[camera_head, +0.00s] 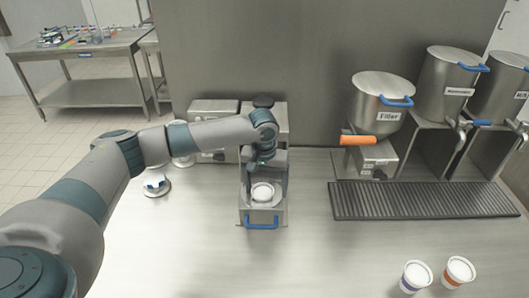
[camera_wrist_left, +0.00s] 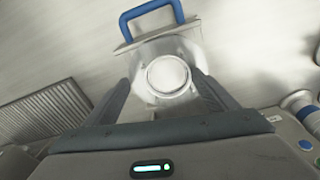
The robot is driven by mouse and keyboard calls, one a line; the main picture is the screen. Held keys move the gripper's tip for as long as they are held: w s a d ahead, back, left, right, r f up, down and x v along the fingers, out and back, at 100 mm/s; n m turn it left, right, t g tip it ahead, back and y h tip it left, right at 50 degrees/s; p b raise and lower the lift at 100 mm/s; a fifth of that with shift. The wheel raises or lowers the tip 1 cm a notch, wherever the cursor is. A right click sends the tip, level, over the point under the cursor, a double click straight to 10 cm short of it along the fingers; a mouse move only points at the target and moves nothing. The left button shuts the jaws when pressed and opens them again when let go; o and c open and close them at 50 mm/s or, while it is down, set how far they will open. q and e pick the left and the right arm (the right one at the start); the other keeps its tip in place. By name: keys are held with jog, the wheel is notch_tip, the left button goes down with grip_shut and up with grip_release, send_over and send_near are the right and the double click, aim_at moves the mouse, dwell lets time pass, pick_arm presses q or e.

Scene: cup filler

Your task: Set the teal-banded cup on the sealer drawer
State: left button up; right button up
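A white cup (camera_head: 262,191) sits in the round holder of the pulled-out sealer drawer (camera_head: 262,214), which has a blue handle. Its band is hidden, so I cannot tell its colour. In the left wrist view the cup (camera_wrist_left: 167,75) shows from above, in the middle of the drawer plate (camera_wrist_left: 183,43). My left gripper (camera_head: 263,176) is over the drawer, its fingers on either side of the cup. In the wrist view the fingers (camera_wrist_left: 160,84) stand apart, with gaps beside the cup. My right gripper is out of view.
Two white cups stand at the front right, one purple-banded (camera_head: 415,277) and one orange-banded (camera_head: 458,271). A drip grate (camera_head: 425,201) and steel dispensers (camera_head: 383,101) stand to the right. A small white-and-blue item (camera_head: 155,184) is left of the drawer. The front middle counter is clear.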

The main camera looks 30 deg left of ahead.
pick_arm(q)
jog(key=shift+s+a+r+g+b, duration=0.1)
jog(key=shift+a+r+g+b, duration=0.05)
jog(key=shift+r+b, duration=0.35)
jog(key=shift+s+a+r+g+b, duration=0.1)
jog(key=shift+r+g+b, duration=0.05)
jog(key=shift+r+b, duration=0.35)
notch_tip(320, 180, up, 15)
jog(key=b, duration=0.2)
jog(key=shift+s+d+r+t+b, duration=0.15)
jog(key=shift+s+t+b, duration=0.25)
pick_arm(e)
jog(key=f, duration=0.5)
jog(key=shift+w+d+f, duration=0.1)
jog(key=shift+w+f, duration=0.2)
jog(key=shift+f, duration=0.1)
